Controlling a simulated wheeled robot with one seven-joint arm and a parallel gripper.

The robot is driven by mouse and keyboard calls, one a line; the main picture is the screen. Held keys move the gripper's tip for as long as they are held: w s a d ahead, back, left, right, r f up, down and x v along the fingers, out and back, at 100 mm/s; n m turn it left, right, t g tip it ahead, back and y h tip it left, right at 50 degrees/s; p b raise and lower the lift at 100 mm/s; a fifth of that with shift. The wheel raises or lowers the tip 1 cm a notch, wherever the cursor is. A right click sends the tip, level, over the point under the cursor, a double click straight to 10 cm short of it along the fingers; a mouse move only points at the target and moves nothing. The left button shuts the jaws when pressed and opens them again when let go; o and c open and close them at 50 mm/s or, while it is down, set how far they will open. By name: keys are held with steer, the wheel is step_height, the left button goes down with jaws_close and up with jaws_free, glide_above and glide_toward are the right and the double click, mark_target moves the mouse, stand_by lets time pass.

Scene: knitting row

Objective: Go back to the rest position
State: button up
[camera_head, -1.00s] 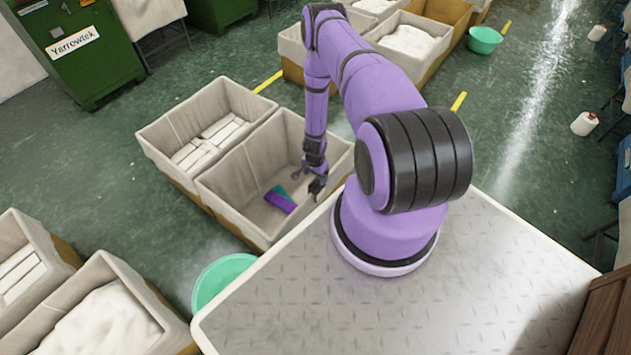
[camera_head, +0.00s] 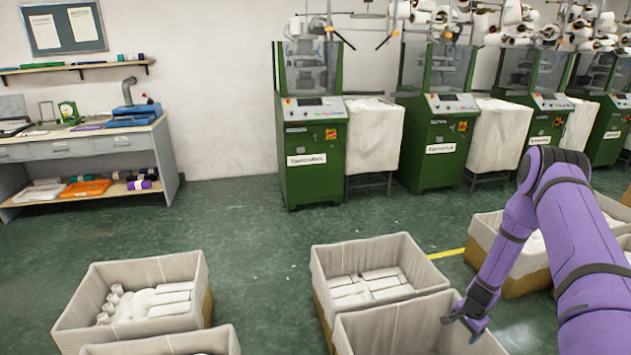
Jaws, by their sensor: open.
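My purple arm reaches in from the right side of the head view, with its forearm hanging down. My gripper (camera_head: 463,322) is at its lower end, above the right edge of a cloth-lined bin (camera_head: 372,322). The gripper is open, with nothing seen between its fingers. The inside of this bin is mostly cut off by the bottom of the picture.
A bin of folded white pieces (camera_head: 327,262) stands just behind. Another bin (camera_head: 70,318) with white rolls stands at left. Green knitting machines (camera_head: 310,165) line the wall. A workbench (camera_head: 80,150) stands at far left. Green floor (camera_head: 240,240) lies open between.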

steer(key=w+a+r+n+t, duration=0.1)
steer(key=w+a+r+n, duration=0.15)
steer(key=r, duration=0.85)
steer(key=w+a+r+n, duration=0.1)
steer(key=a+r, duration=0.2)
steer(key=r, duration=0.8)
steer(key=w+a+r+n+t, duration=0.1)
steer(key=w+a+r+n, duration=0.15)
steer(key=r, duration=0.85)
steer(key=s+a+r+n, duration=0.1)
steer(key=s+a+r, duration=0.1)
steer(key=r, duration=0.4)
steer(key=s+a+r, duration=0.2)
steer(key=a+r, duration=0.1)
steer(key=r, duration=0.3)
steer(key=s+a+r+n+t, duration=0.1)
steer(key=s+a+r+n, duration=0.45)
steer(key=s+r, duration=0.8)
steer(key=s+a+r, duration=0.2)
steer(key=s, duration=0.7)
steer(key=s+a+r+n+t, duration=0.1)
steer(key=s+a+r, duration=0.1)
steer(key=s, duration=0.7)
steer(key=shift+s+a+r, duration=0.15)
steer(key=shift+a+r, duration=0.15)
steer(key=shift+r, duration=0.5)
steer(key=shift+n, duration=0.25)
